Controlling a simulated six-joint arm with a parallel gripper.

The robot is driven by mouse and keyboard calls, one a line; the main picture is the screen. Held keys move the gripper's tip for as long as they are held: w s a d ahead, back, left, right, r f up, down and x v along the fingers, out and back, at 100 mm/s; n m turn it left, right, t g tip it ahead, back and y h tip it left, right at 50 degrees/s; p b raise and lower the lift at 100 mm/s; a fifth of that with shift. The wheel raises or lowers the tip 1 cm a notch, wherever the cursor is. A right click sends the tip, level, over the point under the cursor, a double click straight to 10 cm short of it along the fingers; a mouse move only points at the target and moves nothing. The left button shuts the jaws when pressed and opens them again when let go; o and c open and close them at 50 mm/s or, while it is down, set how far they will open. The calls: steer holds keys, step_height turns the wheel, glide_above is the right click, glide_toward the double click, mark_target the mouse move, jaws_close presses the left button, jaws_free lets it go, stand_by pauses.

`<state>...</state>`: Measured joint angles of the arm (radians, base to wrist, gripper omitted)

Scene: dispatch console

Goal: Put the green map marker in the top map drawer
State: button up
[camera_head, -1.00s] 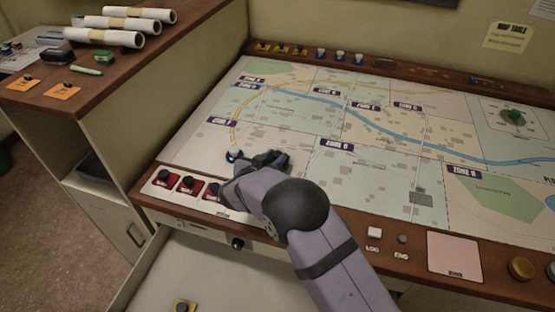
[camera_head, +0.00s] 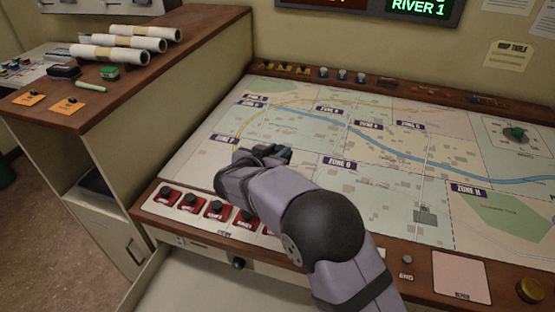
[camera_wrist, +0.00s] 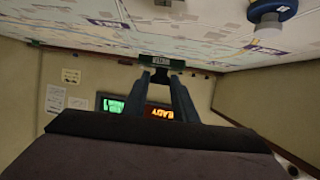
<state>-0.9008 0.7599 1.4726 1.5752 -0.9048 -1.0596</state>
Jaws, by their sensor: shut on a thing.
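My gripper (camera_head: 272,151) is raised over the left part of the map table. In the wrist view its two fingers (camera_wrist: 161,75) are closed together on a small dark green piece (camera_wrist: 160,65), which looks like the green map marker; most of it is hidden. In the head view my wrist hides what it holds. A pulled-out drawer (camera_head: 215,292) with a pale, bare inside shows at the bottom, below the console's front edge; only part of it is in view.
Red buttons (camera_head: 190,202) line the console's front edge, just below my arm. A blue-based marker (camera_wrist: 270,10) stands on the map beside my fingers. A wooden-topped cabinet (camera_head: 150,75) with rolled maps borders the left. A green-topped dial (camera_head: 516,133) sits far right.

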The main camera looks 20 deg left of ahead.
steer(key=shift+r, duration=0.15)
steer(key=w+d+r+n+g+y+p, duration=0.1)
steer(key=w+d+n+y+p, duration=0.15)
steer(key=d+p, duration=0.3)
steer(key=w+d+r+n+y+p, duration=0.1)
steer(key=w+d+n+y+p, duration=0.1)
steer(key=d+n+y+p, duration=0.25)
steer(key=s+d+f+n+g+y+p, duration=0.2)
steer(key=s+n+g+p, duration=0.1)
steer(key=s, duration=0.6)
steer(key=s+d+f+n+g+y+p, duration=0.2)
steer(key=s+p, duration=0.3)
steer(key=s, duration=0.4)
steer(key=s+d+f+n+g+y+p, duration=0.2)
steer(key=s+d+n+g+y+p, duration=0.1)
steer(key=s, duration=0.6)
steer(key=shift+s+d+f+n+g+y+p, duration=0.1)
steer(key=shift+s+d+n+g+y+p, duration=0.15)
steer(key=shift+d+p, duration=0.2)
steer(key=shift+s+d+f+n+g+y+p, duration=0.15)
steer(key=shift+d+n+p, duration=0.2)
steer(key=shift+p, duration=0.2)
steer(key=s+a+f+n+g+b, duration=0.1)
steer(key=s+f+n+g+b, duration=0.4)
steer(key=s+f+b, duration=1.4)
steer(key=shift+s+f+n+g+b, duration=0.35)
steer(key=shift+f+g+b, duration=0.95)
steer(key=shift+b, duration=3.65)
steer(key=shift+f+t, duration=0.4)
steer(key=shift+t, duration=0.1)
